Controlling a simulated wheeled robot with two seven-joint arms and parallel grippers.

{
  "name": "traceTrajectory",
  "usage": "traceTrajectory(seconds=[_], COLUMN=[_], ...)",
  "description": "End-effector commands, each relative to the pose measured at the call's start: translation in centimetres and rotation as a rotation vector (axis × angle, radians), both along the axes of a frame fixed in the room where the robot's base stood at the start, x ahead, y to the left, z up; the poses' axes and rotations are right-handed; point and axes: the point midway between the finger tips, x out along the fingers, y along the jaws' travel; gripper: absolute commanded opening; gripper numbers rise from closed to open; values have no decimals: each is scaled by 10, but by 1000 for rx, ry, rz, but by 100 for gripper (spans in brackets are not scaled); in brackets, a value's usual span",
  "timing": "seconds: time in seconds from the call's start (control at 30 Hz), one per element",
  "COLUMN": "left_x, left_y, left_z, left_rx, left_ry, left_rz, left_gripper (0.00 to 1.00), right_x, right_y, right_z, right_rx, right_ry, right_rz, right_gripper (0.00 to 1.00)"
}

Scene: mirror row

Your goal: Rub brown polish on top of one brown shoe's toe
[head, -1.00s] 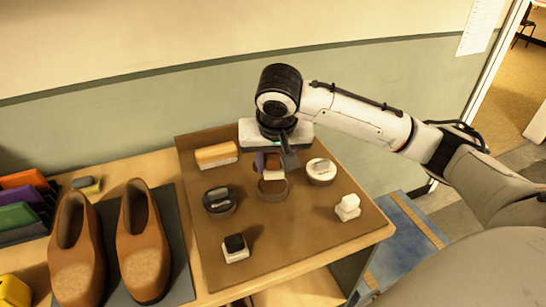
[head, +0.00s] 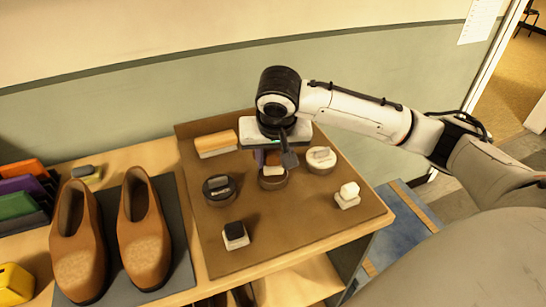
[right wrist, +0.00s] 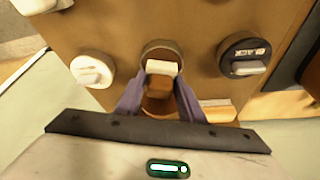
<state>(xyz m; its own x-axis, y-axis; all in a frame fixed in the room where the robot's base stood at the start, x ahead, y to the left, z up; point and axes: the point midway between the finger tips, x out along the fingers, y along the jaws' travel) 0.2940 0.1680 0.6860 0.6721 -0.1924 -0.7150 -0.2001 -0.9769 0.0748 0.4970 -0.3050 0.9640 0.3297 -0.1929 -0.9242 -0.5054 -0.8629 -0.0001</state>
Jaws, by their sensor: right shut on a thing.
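Two brown shoes, the left (head: 78,240) and the right (head: 143,230), stand side by side on a dark mat at the left, toes toward me, with paler, speckled toe tops. My right gripper (head: 271,160) points down over the board, shut on a small brown and white applicator (right wrist: 163,70). The applicator is at the round brown polish tin (head: 272,183), which also shows in the right wrist view (right wrist: 150,47). I cannot tell whether the applicator touches the polish. My left gripper is out of view.
On the brown board (head: 290,235) stand a black tin (head: 219,193), a pale-topped tin (head: 320,161), a brush (head: 215,144), a black-topped applicator (head: 235,235) and a white applicator (head: 347,195). Coloured items stand at the far left. A wall runs behind.

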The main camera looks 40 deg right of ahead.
Motion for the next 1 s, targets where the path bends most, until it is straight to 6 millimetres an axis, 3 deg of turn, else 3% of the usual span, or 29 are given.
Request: traceTrajectory(seconds=[1.0], left_x=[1], left_y=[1], left_z=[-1], left_rx=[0], left_ry=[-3], left_rz=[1], left_gripper=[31], right_x=[0], right_y=[0], right_z=[-10], right_rx=[0], right_ry=[0], right_rz=[0], right_gripper=[17])
